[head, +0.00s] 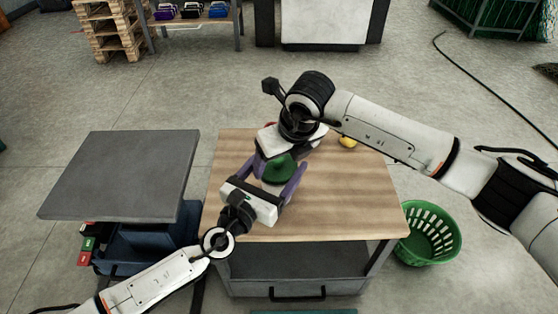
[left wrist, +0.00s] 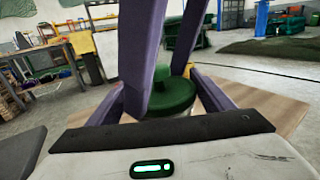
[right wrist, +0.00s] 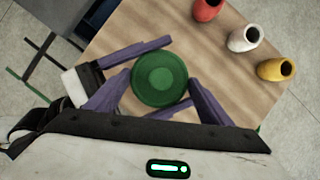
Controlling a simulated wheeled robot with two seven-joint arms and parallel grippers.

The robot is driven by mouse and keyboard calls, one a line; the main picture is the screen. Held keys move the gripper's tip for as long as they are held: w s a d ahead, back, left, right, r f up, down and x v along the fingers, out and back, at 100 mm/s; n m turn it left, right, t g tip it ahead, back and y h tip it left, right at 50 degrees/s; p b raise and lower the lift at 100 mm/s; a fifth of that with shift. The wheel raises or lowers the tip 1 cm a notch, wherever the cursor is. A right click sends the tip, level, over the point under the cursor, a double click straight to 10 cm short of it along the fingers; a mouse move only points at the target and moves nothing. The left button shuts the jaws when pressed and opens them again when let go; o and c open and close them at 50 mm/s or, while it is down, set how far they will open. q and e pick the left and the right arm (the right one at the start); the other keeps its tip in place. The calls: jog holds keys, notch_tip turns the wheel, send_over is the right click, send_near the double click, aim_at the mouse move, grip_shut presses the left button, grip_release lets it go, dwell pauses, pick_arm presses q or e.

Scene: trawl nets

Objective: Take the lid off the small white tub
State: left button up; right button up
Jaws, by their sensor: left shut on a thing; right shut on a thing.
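The round green lid (head: 280,168) is over the middle of the wooden table; it shows from above in the right wrist view (right wrist: 159,80). The small white tub is nearly hidden under it; only a pale strip shows below the lid in the left wrist view (left wrist: 172,116). My left gripper (head: 281,164) comes in low from the front, its purple fingers on both sides and shut on the tub. My right gripper (right wrist: 158,84) reaches down from behind, its fingers at opposite edges of the lid and shut on it. I cannot tell whether a gap separates lid and tub.
A green basket (head: 428,236) is on the floor at right. A grey-topped stand (head: 125,175) is at left. The table's right front is clear.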

pick_arm(q)
jog(key=shift+a+f, duration=0.2)
jog(key=shift+f, duration=0.35)
pick_arm(e)
jog(key=shift+a+r, duration=0.25)
jog(key=shift+r, duration=0.8)
pick_arm(q)
jog(key=shift+s, duration=0.1)
pick_arm(e)
jog(key=shift+r, duration=0.1)
pick_arm(q)
jog(key=shift+f, duration=0.1)
pick_arm(e)
jog(key=shift+a, duration=0.1)
jog(key=shift+r, duration=0.15)
jog(key=shift+h, duration=0.3)
grip_shut()
jog(key=shift+a+r+t, duration=0.15)
jog(key=shift+r+t, duration=0.05)
jog(key=shift+t, duration=0.1)
pick_arm(q)
jog(key=shift+d+r, duration=0.1)
jog(key=shift+r, duration=0.1)
pick_arm(e)
jog(key=shift+f, duration=0.15)
